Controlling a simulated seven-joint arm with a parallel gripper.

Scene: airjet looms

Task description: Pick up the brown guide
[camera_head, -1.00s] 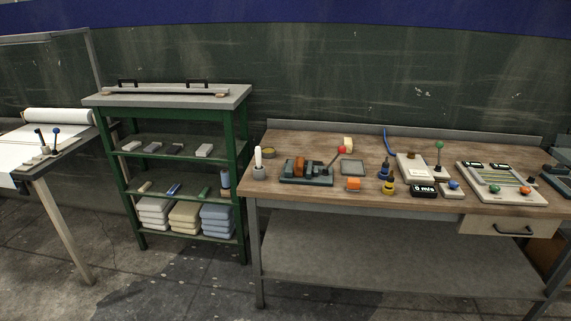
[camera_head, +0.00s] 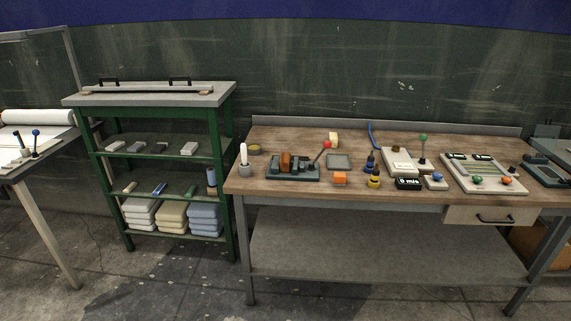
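I cannot tell for sure which piece is the brown guide. A brown-orange block (camera_head: 285,161) stands in the dark fixture (camera_head: 293,172) on the left part of the workbench, beside a red-knobbed lever (camera_head: 325,147). A small tan piece (camera_head: 130,187) lies at the left of the green rack's lower shelf, beside a blue piece (camera_head: 160,189) and a green piece (camera_head: 191,191). A small brown piece (camera_head: 396,149) sits on the back of a white box (camera_head: 400,164). My gripper is not in view.
Open floor (camera_head: 160,285) lies in front.

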